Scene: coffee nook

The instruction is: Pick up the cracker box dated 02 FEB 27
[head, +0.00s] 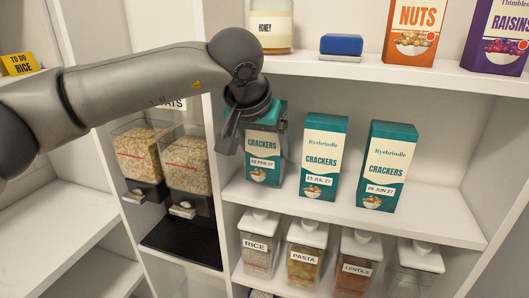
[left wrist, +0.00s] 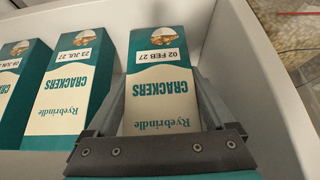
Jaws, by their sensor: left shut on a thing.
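The teal and cream cracker box dated 02 FEB 27 (head: 264,152) stands upright on the middle shelf, leftmost of three cracker boxes. It shows upside down in the left wrist view (left wrist: 160,85), with its date label readable. My left gripper (head: 254,125) comes from above and is shut on this box, one finger on each side. The gripper hides the upper left part of the box in the head view. The box dated 23 JUL 27 (head: 323,160) and the box dated 09 JUN 27 (head: 388,165) stand to its right, apart from it. My right gripper is not in view.
The upper shelf (head: 400,75) holds a honey jar (head: 271,27), a blue item (head: 341,45), a nuts box (head: 413,30) and a raisins box (head: 496,35). Clear dispensers (head: 187,160) stand left. Lidded jars of rice (head: 257,250), pasta (head: 303,262) and lentils (head: 356,268) stand below.

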